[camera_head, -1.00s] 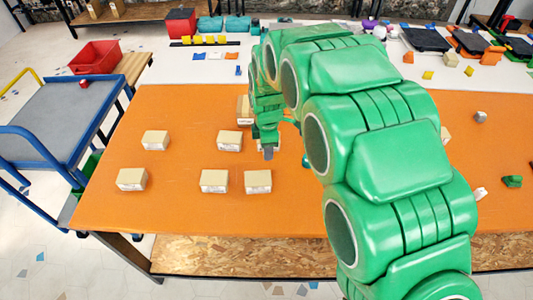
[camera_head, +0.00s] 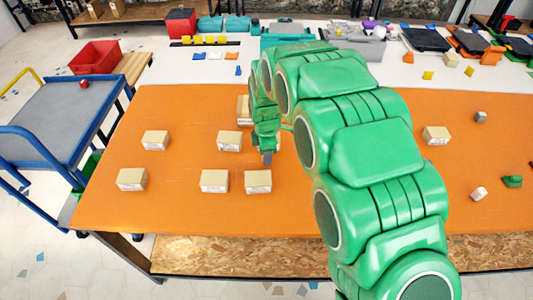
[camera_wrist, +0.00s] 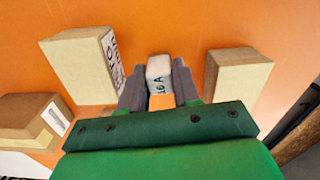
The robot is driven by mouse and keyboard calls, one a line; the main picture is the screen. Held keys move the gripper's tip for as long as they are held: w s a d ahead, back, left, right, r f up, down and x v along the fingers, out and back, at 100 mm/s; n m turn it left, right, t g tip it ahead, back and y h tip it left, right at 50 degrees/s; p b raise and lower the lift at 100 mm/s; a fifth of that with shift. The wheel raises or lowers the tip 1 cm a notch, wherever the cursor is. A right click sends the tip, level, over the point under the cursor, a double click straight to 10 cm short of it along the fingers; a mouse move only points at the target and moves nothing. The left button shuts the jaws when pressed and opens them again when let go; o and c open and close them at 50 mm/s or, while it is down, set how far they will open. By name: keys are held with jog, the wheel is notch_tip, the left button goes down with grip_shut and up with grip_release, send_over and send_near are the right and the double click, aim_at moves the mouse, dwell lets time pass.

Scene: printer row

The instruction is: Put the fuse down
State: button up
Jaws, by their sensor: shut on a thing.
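My gripper (camera_wrist: 159,92) is shut on the fuse (camera_wrist: 159,70), a small pale block with dark lettering and an orange lower part, in the wrist view. The grey fingers press on its left and right sides. In the head view my gripper (camera_head: 268,155) points down over the orange mat (camera_head: 180,190), just above a cream box. The fuse is too small or hidden to make out there. I cannot tell whether the fuse touches the mat.
Cream boxes flank my gripper in the wrist view, one left (camera_wrist: 82,68) and one right (camera_wrist: 237,75). More boxes (camera_head: 155,140) lie on the mat's left. Small grey, white and green pieces (camera_head: 512,181) lie on the right.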

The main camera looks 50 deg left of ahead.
jog(key=shift+f, duration=0.15)
jog(key=o, duration=1)
jog(key=shift+o, duration=0.2)
